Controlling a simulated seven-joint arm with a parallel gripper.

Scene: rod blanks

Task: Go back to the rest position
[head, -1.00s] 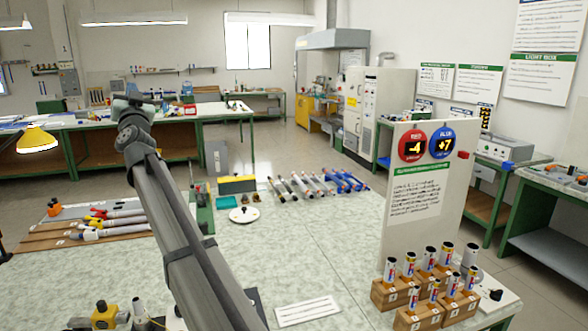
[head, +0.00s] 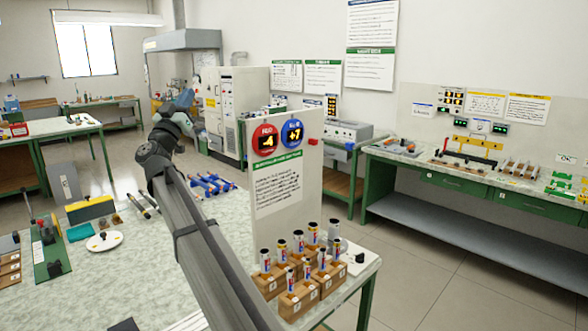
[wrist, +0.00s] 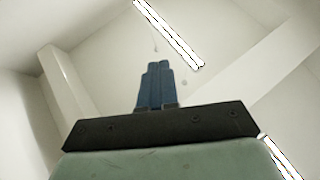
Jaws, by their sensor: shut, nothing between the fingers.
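My gripper (head: 186,97) is raised above the table at the end of my grey arm in the head view, left of the red and blue display board. Its blue fingers point upward. In the wrist view the blue fingers (wrist: 158,66) are pressed together with nothing between them. Behind them are only the ceiling and its lamps. No rod is held.
The pale table (head: 120,265) carries wooden blocks (head: 300,301) with upright rods at its front right and a display board (head: 285,195) behind them. A green workbench (head: 470,198) stands at right.

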